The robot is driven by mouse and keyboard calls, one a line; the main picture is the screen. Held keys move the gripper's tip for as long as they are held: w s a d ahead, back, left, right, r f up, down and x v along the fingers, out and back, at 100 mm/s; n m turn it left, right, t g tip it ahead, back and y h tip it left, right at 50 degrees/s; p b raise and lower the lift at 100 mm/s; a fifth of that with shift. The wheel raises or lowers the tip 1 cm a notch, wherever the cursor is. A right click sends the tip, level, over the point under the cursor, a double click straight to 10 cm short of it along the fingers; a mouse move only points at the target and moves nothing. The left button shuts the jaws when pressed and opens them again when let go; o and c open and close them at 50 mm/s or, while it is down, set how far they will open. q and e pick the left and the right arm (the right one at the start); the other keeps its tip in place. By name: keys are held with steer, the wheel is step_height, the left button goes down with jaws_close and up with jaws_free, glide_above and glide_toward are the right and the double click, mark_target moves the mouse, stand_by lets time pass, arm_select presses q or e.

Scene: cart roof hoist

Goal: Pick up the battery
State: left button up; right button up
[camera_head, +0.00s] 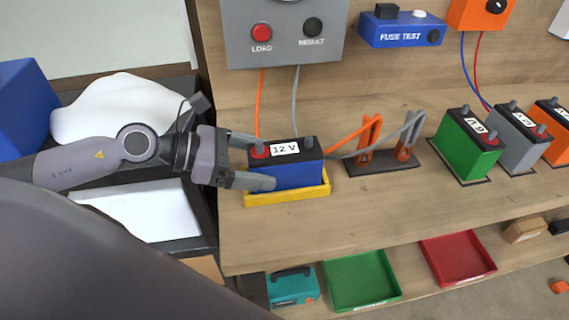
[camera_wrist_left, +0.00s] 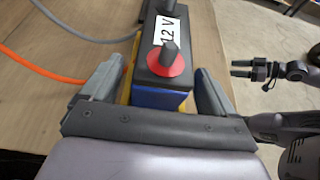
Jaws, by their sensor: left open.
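The blue battery (camera_head: 295,175) has a black top, a "12 V" label, and a red and a dark terminal. It sits upright in a yellow tray (camera_head: 290,197) on the wooden bench. My left gripper (camera_head: 265,161) is open, with one finger on each side of the battery's left end. In the left wrist view the battery (camera_wrist_left: 162,98) lies between the two spread fingers; I cannot tell whether they touch it. My right gripper (camera_wrist_left: 238,69) is far off in the left wrist view, with its small fingers apart and nothing between them.
A grey tester panel (camera_head: 285,50) hangs behind, with an orange and a grey cable running down. A clip stand (camera_head: 383,166) stands right of the tray. Green (camera_head: 463,150), grey (camera_head: 517,135) and orange (camera_head: 552,125) batteries stand farther right. Green (camera_head: 362,280) and red (camera_head: 457,258) trays lie below.

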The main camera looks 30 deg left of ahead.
mark_target(273, 162)
arm_select(q)
steer(key=shift+p+x, duration=0.45)
steer(key=shift+x, duration=1.15)
steer(key=shift+c, duration=0.3)
steer(key=c, duration=1.5)
steer(key=shift+r, duration=0.2)
jaws_close()
step_height(273, 162, up, 20)
steer(key=shift+p, duration=0.35)
